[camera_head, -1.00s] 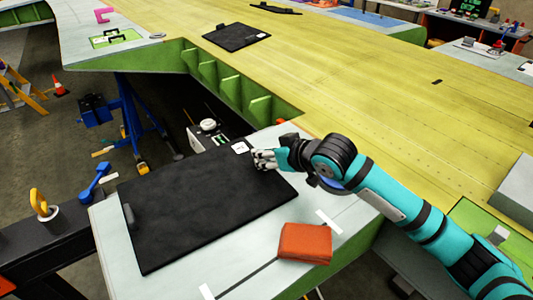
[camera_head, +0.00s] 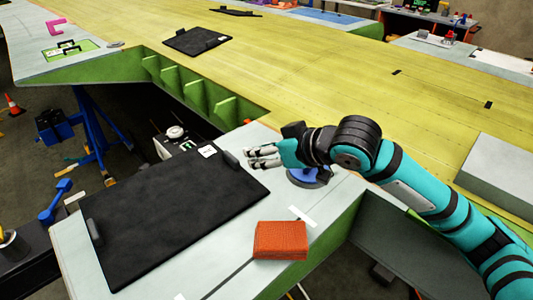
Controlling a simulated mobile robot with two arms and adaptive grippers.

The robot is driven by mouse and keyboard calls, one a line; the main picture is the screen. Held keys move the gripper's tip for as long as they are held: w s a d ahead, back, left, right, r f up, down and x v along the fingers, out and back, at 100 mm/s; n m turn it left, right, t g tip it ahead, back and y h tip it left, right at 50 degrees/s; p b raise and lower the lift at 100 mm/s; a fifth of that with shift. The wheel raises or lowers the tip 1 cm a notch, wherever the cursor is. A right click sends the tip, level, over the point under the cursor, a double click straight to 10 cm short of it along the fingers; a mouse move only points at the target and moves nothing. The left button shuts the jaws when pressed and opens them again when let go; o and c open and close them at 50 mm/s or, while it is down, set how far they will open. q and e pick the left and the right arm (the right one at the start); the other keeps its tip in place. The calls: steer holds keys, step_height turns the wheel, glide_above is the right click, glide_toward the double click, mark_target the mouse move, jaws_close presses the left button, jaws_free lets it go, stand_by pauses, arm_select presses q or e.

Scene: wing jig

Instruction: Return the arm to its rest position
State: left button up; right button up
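My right arm, teal and black, comes in from the right edge. Its gripper (camera_head: 262,157) points left, with its pale fingers apart and nothing between them. It is above the light grey wing panel, just right of the black mat's (camera_head: 175,215) upper right corner. A blue round thing (camera_head: 310,177) sits on the panel just below my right wrist, and the arm partly hides it. My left arm and gripper are not in view.
An orange-red block (camera_head: 280,240) lies on the panel in front of my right arm. A grey box (camera_head: 500,180) stands at the right. The yellow-green wing surface (camera_head: 300,75) behind is mostly clear. A blue stand (camera_head: 95,130) is at the left.

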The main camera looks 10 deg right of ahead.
steer(key=shift+s+d+r, duration=0.3)
steer(key=shift+s, duration=0.1)
